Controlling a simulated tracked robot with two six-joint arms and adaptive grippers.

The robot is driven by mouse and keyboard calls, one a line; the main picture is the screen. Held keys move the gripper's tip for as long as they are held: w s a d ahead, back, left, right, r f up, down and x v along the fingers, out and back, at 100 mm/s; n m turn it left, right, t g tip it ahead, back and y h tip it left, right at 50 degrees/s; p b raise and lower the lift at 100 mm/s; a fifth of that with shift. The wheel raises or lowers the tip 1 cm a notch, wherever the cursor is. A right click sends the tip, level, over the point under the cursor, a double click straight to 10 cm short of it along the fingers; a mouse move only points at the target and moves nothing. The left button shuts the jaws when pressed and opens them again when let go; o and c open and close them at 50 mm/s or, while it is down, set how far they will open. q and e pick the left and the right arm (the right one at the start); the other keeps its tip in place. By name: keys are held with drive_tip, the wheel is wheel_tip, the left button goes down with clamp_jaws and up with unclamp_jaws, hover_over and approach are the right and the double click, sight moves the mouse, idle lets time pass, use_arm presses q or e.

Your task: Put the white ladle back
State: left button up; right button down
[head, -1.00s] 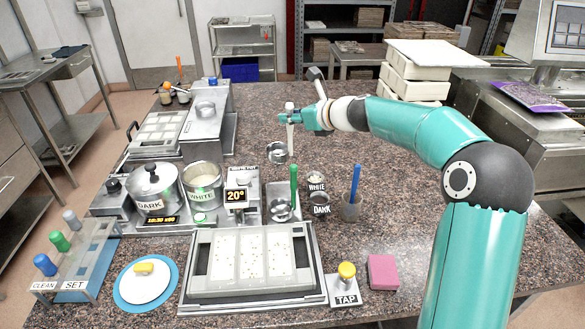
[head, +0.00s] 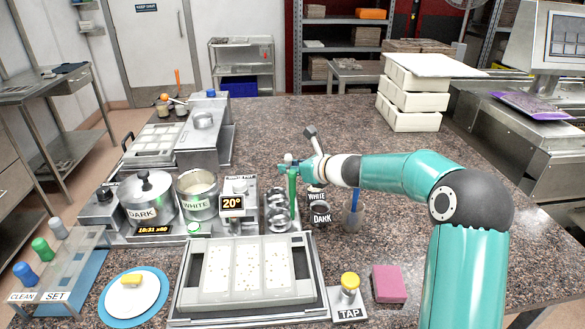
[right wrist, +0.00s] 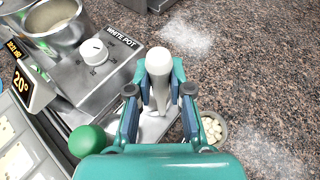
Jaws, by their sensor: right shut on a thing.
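My right gripper (head: 290,162) is shut on the white ladle's handle, whose white knob (right wrist: 159,62) shows between the fingers in the right wrist view. The ladle hangs upright; its steel bowl (head: 276,196) shows in the head view just behind another steel bowl (head: 277,217), that of the green-handled ladle (head: 293,198). Both are beside the white pot's heater, over or on a steel plate (right wrist: 154,128). I cannot tell whether the white ladle touches the plate. The white pot (head: 198,193) stands to the left. My left gripper is out of view.
The green handle's round top (right wrist: 88,141) is close to my gripper. A mould (head: 245,270) lies in front.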

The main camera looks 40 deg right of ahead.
drive_tip(key=c, duration=1.3)
unclamp_jaws()
drive_tip(key=shift+c, duration=0.2)
drive_tip(key=shift+s+r, duration=0.1)
drive_tip(key=b+v, duration=0.1)
drive_tip(key=v, duration=1)
drive_tip(key=shift+s, duration=0.4)
drive_tip(key=shift+r, duration=0.15)
